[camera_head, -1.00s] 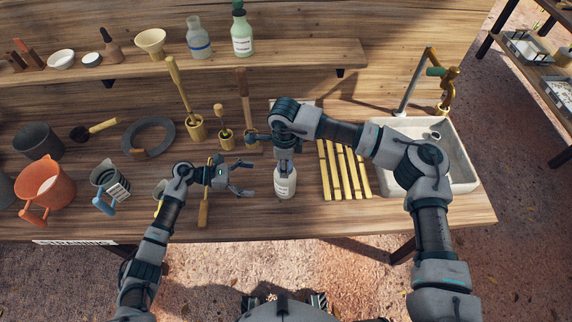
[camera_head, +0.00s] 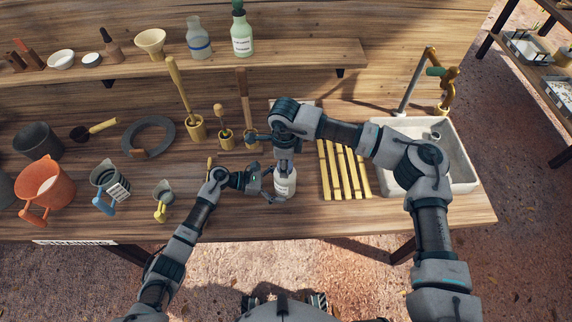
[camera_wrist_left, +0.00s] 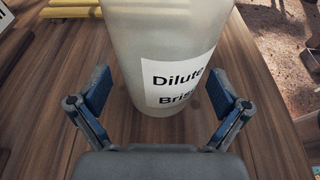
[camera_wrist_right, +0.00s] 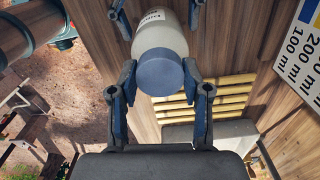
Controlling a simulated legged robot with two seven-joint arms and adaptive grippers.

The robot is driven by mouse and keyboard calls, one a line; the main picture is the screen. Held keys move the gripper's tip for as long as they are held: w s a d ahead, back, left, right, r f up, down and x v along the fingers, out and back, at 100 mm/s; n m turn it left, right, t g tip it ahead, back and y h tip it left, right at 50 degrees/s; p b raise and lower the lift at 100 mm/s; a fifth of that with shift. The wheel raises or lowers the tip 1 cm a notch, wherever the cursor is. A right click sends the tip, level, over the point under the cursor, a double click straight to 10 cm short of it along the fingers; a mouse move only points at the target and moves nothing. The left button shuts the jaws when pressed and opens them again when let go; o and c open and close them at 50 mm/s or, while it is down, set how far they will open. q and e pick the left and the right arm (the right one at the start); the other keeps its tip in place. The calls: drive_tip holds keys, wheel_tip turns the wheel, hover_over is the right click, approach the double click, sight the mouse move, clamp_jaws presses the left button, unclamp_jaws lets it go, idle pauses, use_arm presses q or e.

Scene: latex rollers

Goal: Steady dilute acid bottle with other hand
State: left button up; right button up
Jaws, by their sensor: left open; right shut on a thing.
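The dilute acid bottle (camera_head: 286,187), white with a printed label, stands upright near the bench's front edge. Its label, partly reading "Dilute", faces me in the left wrist view (camera_wrist_left: 175,60). My right gripper (camera_head: 284,163) is above it, shut on its blue-grey cap (camera_wrist_right: 160,72); the fingers flank the cap in the right wrist view. My left gripper (camera_head: 268,180) is open at the bottle's left, low on its body. In the left wrist view its fingers (camera_wrist_left: 160,92) are spread either side of the bottle's lower part, with gaps showing, not closed on it.
A small cup with a yellow handle (camera_head: 163,198), a blue-handled jug (camera_head: 108,182) and an orange jug (camera_head: 45,187) stand left. A shelf (camera_head: 290,58) runs behind.

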use_arm(q)
drive_tip(key=c, duration=1.2)
drive_tip(key=shift+o, duration=0.2)
drive_tip(key=shift+c, duration=0.7)
drive_tip(key=shift+f, duration=0.2)
use_arm(e)
drive_tip(key=o, duration=0.8)
drive_tip(key=shift+c, duration=0.2)
use_arm(q)
drive_tip(key=o, duration=0.6)
drive_tip(key=c, duration=1.1)
